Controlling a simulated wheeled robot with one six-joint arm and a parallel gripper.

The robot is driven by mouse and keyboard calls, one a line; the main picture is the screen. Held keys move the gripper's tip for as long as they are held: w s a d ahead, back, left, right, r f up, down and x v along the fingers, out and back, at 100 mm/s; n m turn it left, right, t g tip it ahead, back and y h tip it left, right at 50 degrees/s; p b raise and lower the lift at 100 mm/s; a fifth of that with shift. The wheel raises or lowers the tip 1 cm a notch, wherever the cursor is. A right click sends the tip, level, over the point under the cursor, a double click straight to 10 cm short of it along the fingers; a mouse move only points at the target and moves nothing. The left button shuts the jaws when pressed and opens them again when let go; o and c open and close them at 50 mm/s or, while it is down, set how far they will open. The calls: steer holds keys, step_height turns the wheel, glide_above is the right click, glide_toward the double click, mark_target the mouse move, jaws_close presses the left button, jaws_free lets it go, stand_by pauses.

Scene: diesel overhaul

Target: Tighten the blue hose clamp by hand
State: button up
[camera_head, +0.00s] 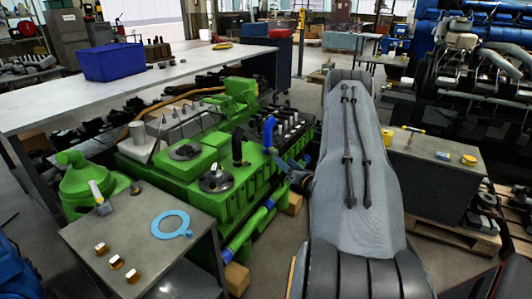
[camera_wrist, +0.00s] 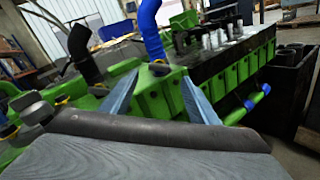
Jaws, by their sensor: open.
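A bent blue hose (camera_head: 269,131) stands on the top of a green engine (camera_head: 205,180). It also rises at the top of the wrist view (camera_wrist: 150,28). A small dark knob with a yellow ring (camera_wrist: 158,66) sits at the foot of the blue hose, beyond my fingertips; I cannot tell for sure whether it is the clamp's screw. My gripper (camera_head: 282,161) is beside the hose's foot, on its right. In the wrist view its two fingers (camera_wrist: 157,92) are spread apart with nothing between them, short of the knob.
A black hose (camera_head: 237,147) stands left of the blue one, near several more yellow-ringed knobs. A front table (camera_head: 140,232) holds a blue ring (camera_head: 171,224) and brass fittings. A workbench with a blue bin (camera_head: 108,61) stands behind the engine. A grey cabinet (camera_head: 430,180) is at right.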

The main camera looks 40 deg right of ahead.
mark_target(275, 153)
steer(key=w, duration=0.2)
steer(key=w+p, duration=0.1)
steer(key=w, duration=0.4)
steer(key=shift+w+d, duration=0.1)
steer(key=shift+d, duration=0.25)
steer(key=c, duration=1.1)
steer(key=shift+o, duration=0.2)
steer(key=m+b, duration=0.2)
steer(key=m, duration=0.2)
steer(key=shift+m, duration=0.3)
steer(key=m+b, duration=0.1)
steer(key=m, duration=0.3)
steer(key=shift+m+b, duration=0.3)
steer(key=shift+b, duration=0.05)
